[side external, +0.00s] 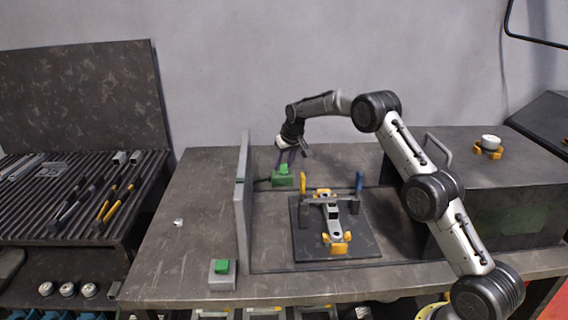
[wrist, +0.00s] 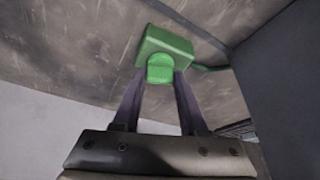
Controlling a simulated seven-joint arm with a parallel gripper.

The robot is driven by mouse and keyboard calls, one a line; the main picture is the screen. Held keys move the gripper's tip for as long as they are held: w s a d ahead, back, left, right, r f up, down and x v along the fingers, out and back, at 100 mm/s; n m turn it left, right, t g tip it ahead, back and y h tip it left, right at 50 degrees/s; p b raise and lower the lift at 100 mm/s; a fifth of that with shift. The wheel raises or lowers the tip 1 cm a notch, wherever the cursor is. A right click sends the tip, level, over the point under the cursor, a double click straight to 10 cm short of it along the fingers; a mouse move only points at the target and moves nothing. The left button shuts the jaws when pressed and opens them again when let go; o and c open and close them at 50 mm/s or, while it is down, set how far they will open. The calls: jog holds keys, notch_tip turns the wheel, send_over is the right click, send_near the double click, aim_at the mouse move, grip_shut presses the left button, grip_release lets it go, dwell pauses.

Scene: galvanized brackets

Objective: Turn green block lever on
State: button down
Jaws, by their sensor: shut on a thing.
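The green block (side external: 282,180) sits at the back of the table, behind the fixture plate, with its small green lever (side external: 284,168) on top. In the wrist view the green block (wrist: 178,43) is at the top centre, and its rounded lever (wrist: 160,70) points toward the camera. My gripper (side external: 286,161) is at the lever from above. In the wrist view my gripper (wrist: 158,80) has a dark finger on each side of the lever and is shut on it. The exact finger contact is partly hidden.
An upright grey plate (side external: 243,205) stands left of the block. A dark fixture plate (side external: 305,252) carries a metal bracket (side external: 334,213) with orange and blue clamps. A grey box with a green button (side external: 221,267) is at the front. A large dark box (side external: 510,200) stands right.

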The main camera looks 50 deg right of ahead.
jog(key=shift+a+m+g+h, duration=0.1)
jog(key=shift+m+g+h, duration=0.4)
jog(key=shift+m, duration=1.4)
jog(key=shift+c, duration=2.2)
grip_release()
jog(key=v, duration=1.3)
jog(key=shift+a+r, duration=0.25)
jog(key=shift+r, duration=0.1)
